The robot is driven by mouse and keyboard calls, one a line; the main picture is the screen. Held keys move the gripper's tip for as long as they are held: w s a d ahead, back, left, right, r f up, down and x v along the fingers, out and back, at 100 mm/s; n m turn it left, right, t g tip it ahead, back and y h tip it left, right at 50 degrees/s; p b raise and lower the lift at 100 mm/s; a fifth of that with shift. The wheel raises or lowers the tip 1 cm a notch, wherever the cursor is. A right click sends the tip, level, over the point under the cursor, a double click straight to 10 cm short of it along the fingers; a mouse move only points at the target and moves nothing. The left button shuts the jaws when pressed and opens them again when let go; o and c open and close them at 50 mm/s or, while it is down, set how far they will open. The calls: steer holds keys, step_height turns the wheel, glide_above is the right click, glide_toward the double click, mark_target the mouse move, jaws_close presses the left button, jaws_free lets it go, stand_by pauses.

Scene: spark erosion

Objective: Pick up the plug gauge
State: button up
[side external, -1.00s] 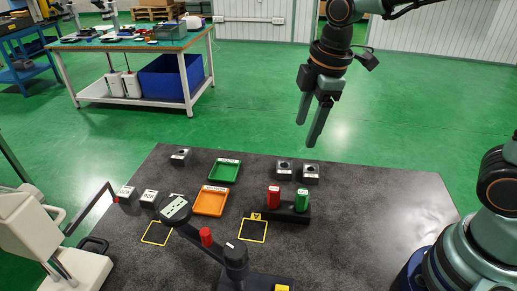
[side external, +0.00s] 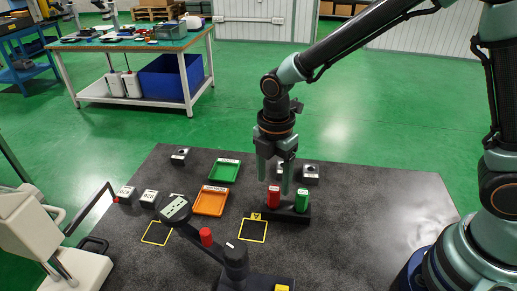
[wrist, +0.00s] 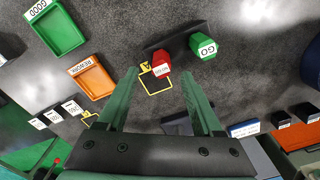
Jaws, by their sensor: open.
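A red hexagonal piece (side external: 273,199) and a green hexagonal piece (side external: 302,202) stand upright side by side in a black block (side external: 288,214). In the wrist view the green one (wrist: 203,46) has a top label reading GO. The red one (wrist: 161,64) has a white label too small to read surely. They look like the plug gauge's two ends or two gauges; I cannot tell which. My gripper (side external: 275,184) is open and empty, pointing down just above and behind the red piece. In the wrist view its fingers (wrist: 152,76) reach toward the red piece, apart from it.
A yellow-outlined square (side external: 252,231) marked A lies in front of the block. The orange REWORK tray (side external: 210,201) and the green GOOD tray (side external: 224,172) are to the left. Small dark blocks (side external: 310,174) stand behind. A dial instrument (side external: 175,209) on a stand occupies the front.

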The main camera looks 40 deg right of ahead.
mark_target(274, 189)
steer(key=shift+d+f, duration=0.1)
steer(key=shift+f, duration=2.5)
jaws_close()
